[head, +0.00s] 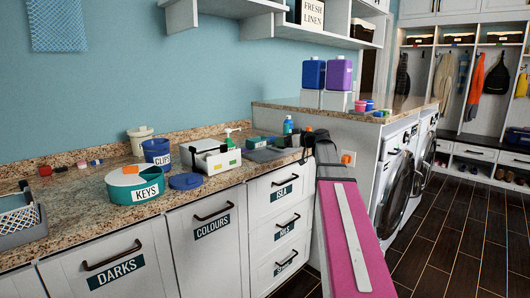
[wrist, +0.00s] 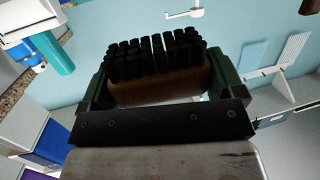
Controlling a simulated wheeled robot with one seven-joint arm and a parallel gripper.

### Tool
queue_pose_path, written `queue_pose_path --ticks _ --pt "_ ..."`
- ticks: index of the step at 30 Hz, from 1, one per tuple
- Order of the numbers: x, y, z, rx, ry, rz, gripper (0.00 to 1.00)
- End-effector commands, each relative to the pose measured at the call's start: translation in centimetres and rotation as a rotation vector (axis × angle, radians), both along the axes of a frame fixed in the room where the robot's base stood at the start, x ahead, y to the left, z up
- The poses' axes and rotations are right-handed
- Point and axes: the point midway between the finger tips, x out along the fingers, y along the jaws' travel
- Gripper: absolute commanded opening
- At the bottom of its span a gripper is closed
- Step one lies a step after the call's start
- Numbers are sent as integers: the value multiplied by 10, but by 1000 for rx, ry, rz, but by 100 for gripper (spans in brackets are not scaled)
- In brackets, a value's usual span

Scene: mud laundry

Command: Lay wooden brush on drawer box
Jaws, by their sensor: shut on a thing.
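The wooden brush (wrist: 160,88) shows in the wrist view, with a brown wooden body and black bristles towards the top of the picture. My gripper (wrist: 158,80) is shut on it, one dark green finger at each end. In the head view my gripper (head: 312,137) is a small dark shape by the counter's right end; the brush cannot be made out clearly there.
The granite counter (head: 85,207) also holds a teal KEYS tub (head: 134,186), a blue CLIPS cup (head: 157,151), a blue lid (head: 186,181) and a blue bottle (head: 288,126). A grey basket (head: 20,220) is at far left.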

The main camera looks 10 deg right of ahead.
Motion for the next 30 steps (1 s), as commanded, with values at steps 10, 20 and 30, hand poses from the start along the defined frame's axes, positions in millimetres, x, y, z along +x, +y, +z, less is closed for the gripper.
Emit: queue_pose_path --ticks 10,20,30 --pt "42 44 -32 1 1 0 64" --pt "58 61 -43 1 1 0 64" --pt "73 79 -59 0 0 -2 64"
